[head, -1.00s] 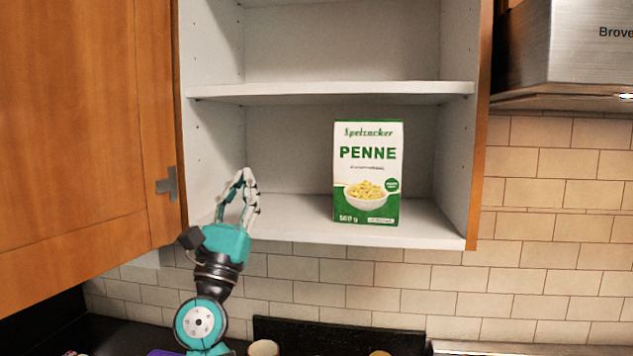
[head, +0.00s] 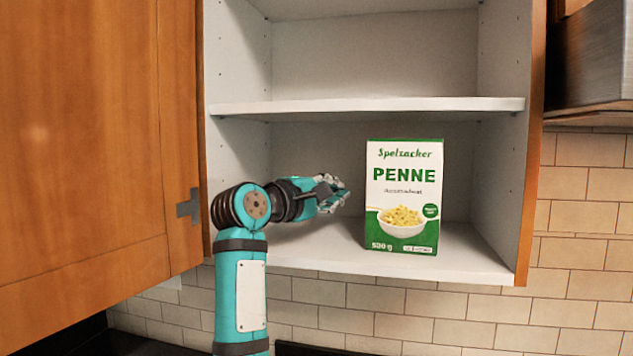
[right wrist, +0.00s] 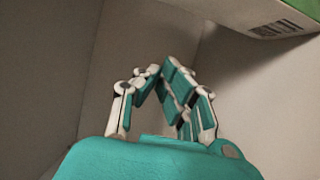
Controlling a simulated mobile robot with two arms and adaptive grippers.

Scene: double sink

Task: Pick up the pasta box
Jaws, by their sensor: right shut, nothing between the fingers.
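The pasta box (head: 404,196), white and green with "PENNE" on its front, stands upright on the lower shelf (head: 470,250) of the open cabinet. My right gripper (head: 343,192) is inside the cabinet, just left of the box in the head view. Its fingers are shut and empty, and a small gap to the box seems to show. In the right wrist view the shut fingers (right wrist: 160,72) point into the cabinet, and a green and white edge of the box (right wrist: 270,15) shows at the top right. My left gripper is not in view.
An upper shelf (head: 370,106) runs above the box. The orange cabinet door (head: 90,150) stands open at the left. The cabinet's right wall (head: 503,170) is to the right of the box, with some free shelf between. A steel hood (head: 595,60) is at the far right.

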